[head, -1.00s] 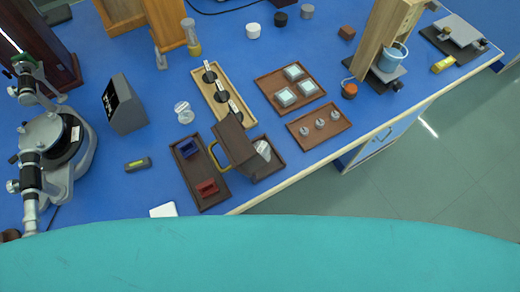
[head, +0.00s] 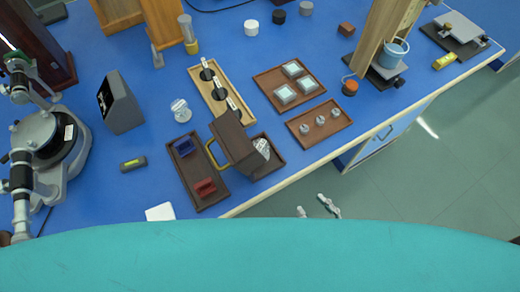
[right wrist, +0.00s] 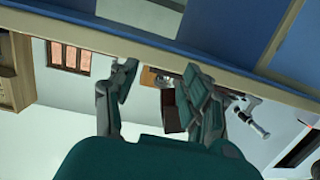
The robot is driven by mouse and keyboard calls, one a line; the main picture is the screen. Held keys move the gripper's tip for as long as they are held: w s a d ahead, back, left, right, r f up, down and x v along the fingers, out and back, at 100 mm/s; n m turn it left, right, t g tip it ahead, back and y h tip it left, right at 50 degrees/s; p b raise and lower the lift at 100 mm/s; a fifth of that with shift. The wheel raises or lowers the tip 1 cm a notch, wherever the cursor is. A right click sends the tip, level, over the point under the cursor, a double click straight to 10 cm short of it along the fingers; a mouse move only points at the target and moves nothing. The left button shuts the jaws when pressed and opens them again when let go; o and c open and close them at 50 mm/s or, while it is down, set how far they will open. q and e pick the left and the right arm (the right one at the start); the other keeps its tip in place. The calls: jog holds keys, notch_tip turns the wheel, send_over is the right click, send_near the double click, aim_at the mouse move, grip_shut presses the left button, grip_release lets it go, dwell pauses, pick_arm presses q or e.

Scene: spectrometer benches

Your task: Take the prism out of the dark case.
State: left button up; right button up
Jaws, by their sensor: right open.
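The dark case (head: 235,143) stands near the bench's front edge, a brown box with a yellow handle on its left side. A pale, whitish piece (head: 262,149) shows at its right side, over a brown tray; I cannot tell surely whether it is the prism. My right gripper (head: 316,208) shows only by its fingertips, beyond the teal edge of my own body. It is open and empty, off the bench's front edge, to the right of and nearer than the case. The right wrist view also shows the right gripper (right wrist: 160,78) with its fingers apart. My left gripper is not in view.
A brown tray (head: 186,171) with blue and red holders adjoins the case on the left. Right of it are a tray with small metal pieces (head: 302,136) and a tray with glass squares (head: 270,80). A spectrometer (head: 52,150) stands at the left.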

jog(key=y, duration=0.2)
send_near(263, 149)
jog(key=shift+n+t, duration=0.3)
jog(key=w+a+p, duration=0.1)
jog(key=w+a+f+p, duration=0.1)
jog(key=w, duration=0.1)
jog(key=shift+a, duration=0.4)
jog(key=x, duration=0.1)
jog(key=p+x, duration=0.1)
jog(key=x, duration=0.1)
jog(key=p+x, duration=0.1)
jog(key=x, duration=0.1)
jog(key=shift+w+r, duration=0.15)
jog(key=shift+r, duration=0.15)
jog(key=shift+w+a+f, duration=0.1)
jog(key=shift+w+a, duration=0.15)
jog(key=shift+s, duration=0.1)
jog(key=shift+c, duration=0.3)
jog(key=c, duration=0.8)
jog(key=shift+r, duration=0.25)
